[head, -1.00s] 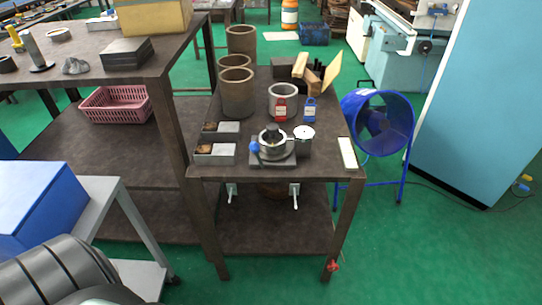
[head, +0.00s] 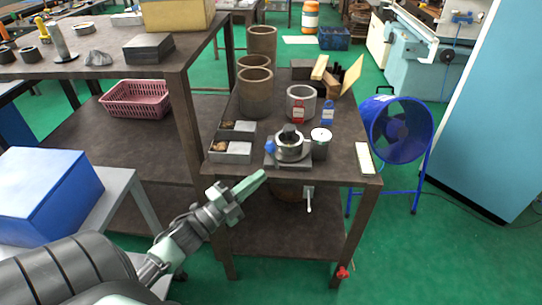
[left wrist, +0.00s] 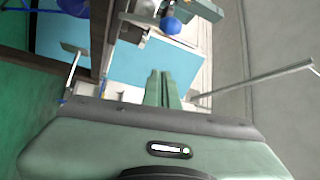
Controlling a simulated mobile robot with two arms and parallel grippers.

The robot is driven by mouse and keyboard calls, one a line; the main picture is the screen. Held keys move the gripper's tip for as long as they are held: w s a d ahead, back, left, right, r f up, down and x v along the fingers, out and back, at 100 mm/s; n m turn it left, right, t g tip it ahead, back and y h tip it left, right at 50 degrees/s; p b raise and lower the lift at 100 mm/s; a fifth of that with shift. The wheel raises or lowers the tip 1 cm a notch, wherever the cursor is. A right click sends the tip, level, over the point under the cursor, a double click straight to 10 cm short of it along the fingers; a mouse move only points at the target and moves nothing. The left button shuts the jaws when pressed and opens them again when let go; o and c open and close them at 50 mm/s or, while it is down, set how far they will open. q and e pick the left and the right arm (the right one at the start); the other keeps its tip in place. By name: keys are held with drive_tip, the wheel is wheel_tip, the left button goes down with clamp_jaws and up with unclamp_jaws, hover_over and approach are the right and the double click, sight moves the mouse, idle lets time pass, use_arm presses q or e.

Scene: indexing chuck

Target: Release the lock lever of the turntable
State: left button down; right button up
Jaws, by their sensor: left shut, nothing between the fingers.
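The turntable (head: 289,150), a round metal chuck with a dark centre on a grey base plate, sits near the front edge of the brown table. A blue ball knob (head: 270,146), apparently the end of the lock lever, shows at its left side. The knob also shows at the top of the left wrist view (left wrist: 170,25). My left gripper (head: 262,174) is shut and empty, in front of the table edge, below and left of the turntable, apart from the knob. Its green fingers show together in the left wrist view (left wrist: 160,78). My right gripper is not in view.
Beside the turntable stand a grey cylinder with a white top (head: 321,136) and two open-topped bins (head: 238,152). Behind are a grey ring (head: 301,98), red and blue tags, and tall brown cylinders (head: 255,95). A white strip (head: 364,158) lies at the right edge.

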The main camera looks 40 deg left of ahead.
sight(272, 154)
use_arm(q)
drive_tip(key=r+p+x, duration=0.1)
drive_tip(key=p+x, duration=0.1)
drive_tip(key=x, duration=0.8)
drive_tip(key=a, duration=0.2)
drive_tip(key=a+f, duration=0.1)
drive_tip(key=shift+s+a+f, duration=0.15)
drive_tip(key=shift+a+f, duration=0.05)
drive_tip(key=shift+a, duration=0.15)
